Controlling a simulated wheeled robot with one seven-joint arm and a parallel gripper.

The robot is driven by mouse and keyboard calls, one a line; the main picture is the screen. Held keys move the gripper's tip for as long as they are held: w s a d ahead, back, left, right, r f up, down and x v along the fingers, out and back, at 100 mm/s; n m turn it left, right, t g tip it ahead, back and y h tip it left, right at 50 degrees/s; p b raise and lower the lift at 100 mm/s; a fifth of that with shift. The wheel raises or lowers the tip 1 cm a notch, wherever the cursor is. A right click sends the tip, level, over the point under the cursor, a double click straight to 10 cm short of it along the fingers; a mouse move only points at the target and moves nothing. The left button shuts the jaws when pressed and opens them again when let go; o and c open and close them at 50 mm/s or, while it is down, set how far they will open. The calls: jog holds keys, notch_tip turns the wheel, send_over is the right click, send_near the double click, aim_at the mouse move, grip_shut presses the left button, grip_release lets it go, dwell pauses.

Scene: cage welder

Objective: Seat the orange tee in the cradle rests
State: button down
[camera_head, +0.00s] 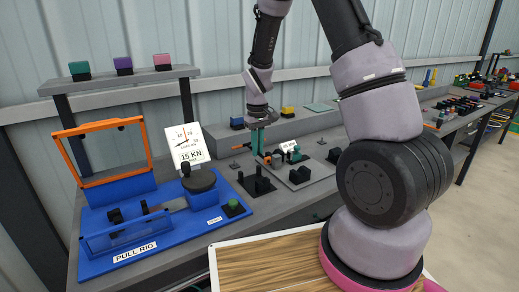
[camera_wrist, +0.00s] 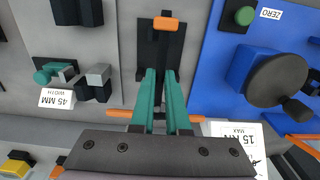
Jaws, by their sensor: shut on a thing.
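In the wrist view the teal fingers of my gripper (camera_wrist: 161,75) are shut on the orange tee (camera_wrist: 120,113). The tee's orange ends stick out on both sides of the fingers; its middle is hidden. The black cradle (camera_wrist: 147,58) lies beyond the fingertips on the grey bench. A short orange piece (camera_wrist: 165,24) shows over its black post; I cannot tell whether it belongs to the tee. In the head view my gripper (camera_head: 258,140) points down behind the black cradle (camera_head: 257,186).
The blue pull rig (camera_head: 160,232) with its orange frame and round gauge block stands left of the cradle. A grey plate (camera_head: 300,181) with black blocks and a teal part lies to the right. A raised shelf (camera_head: 300,122) with coloured blocks runs behind.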

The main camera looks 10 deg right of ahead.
aim_at(258, 172)
jog(key=shift+f, duration=3.2)
jog(key=shift+f, duration=0.2)
jog(key=shift+f, duration=0.4)
jog(key=shift+f, duration=0.15)
jog(key=shift+f, duration=0.45)
jog(key=shift+f, duration=0.1)
jog(key=shift+f, duration=0.5)
jog(key=c, duration=0.8)
grip_release()
jog(key=shift+c, duration=0.2)
